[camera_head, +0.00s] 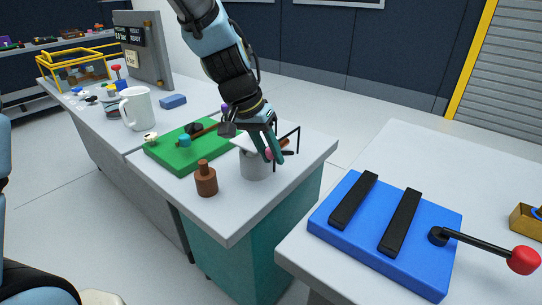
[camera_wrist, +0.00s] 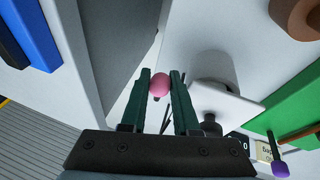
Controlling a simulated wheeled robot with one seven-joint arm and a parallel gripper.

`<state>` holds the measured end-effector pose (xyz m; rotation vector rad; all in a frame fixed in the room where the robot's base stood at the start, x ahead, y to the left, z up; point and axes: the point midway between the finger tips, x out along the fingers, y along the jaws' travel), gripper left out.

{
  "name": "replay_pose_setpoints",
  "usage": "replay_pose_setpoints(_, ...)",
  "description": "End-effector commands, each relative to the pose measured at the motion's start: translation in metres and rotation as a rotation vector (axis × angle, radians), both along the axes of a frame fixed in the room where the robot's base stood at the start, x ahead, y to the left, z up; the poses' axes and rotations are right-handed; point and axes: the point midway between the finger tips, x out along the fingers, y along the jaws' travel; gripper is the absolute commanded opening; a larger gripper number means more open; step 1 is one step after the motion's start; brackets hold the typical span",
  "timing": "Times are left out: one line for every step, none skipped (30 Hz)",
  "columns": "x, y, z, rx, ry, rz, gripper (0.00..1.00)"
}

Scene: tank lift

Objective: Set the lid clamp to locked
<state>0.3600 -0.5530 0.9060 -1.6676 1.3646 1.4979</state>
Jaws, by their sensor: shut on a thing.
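A small grey tank (camera_head: 255,168) with a white square lid (camera_head: 243,143) stands at the front right of the middle table. The tank (camera_wrist: 214,66) and its lid (camera_wrist: 228,104) also show in the wrist view, right of the fingers. A round pink knob (camera_wrist: 159,84) sits between the green fingertips of my gripper (camera_wrist: 159,78), and the fingers are shut on it. The knob (camera_head: 269,155) is beside the tank's right side in the head view. Its lever is mostly hidden by my fingers, so I cannot tell the clamp's setting.
A brown bottle (camera_head: 206,180) stands left of the tank, and a green board (camera_head: 177,155) lies behind it. A thin black frame (camera_head: 298,140) is close to my fingers. A blue panel (camera_head: 350,225) with a red-knobbed lever (camera_head: 490,246) lies on the right table, across a gap.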

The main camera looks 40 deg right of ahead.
Motion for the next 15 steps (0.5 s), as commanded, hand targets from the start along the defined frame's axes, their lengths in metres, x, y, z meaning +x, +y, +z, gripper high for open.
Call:
replay_pose_setpoints(0.0007,-0.0004,0.0007,-0.001,-0.002,0.001,0.00)
replay_pose_setpoints(0.0007,-0.0004,0.0007,-0.001,-0.002,0.001,0.00)
replay_pose_setpoints(0.0007,-0.0004,0.0007,-0.001,-0.002,0.001,0.00)
replay_pose_setpoints(0.0007,-0.0004,0.0007,0.000,-0.001,0.001,0.31)
replay_pose_setpoints(0.0006,-0.0003,0.0006,0.000,-0.001,0.001,0.35)
replay_pose_setpoints(0.0006,-0.0002,0.0006,0.000,-0.001,0.001,0.39)
replay_pose_setpoints(0.0005,-0.0002,0.0005,0.000,-0.001,0.001,0.41)
replay_pose_setpoints(0.0004,-0.0002,0.0005,0.000,-0.001,0.001,0.41)
replay_pose_setpoints(0.0004,-0.0001,0.0004,0.000,-0.001,0.000,0.41)
replay_pose_setpoints(0.0003,-0.0001,0.0003,0.000,-0.001,0.000,0.41)
replay_pose_setpoints(0.0003,-0.0001,0.0003,0.000,0.000,0.000,0.41)
replay_pose_setpoints(0.0003,0.0000,0.0003,0.000,0.000,0.000,0.41)
replay_pose_setpoints(0.0002,0.0000,0.0003,0.000,0.000,0.000,0.41)
replay_pose_setpoints(0.0003,0.0001,0.0006,0.000,0.000,0.000,0.41)
replay_pose_setpoints(0.0005,0.0003,0.0015,0.000,0.000,0.000,0.41)
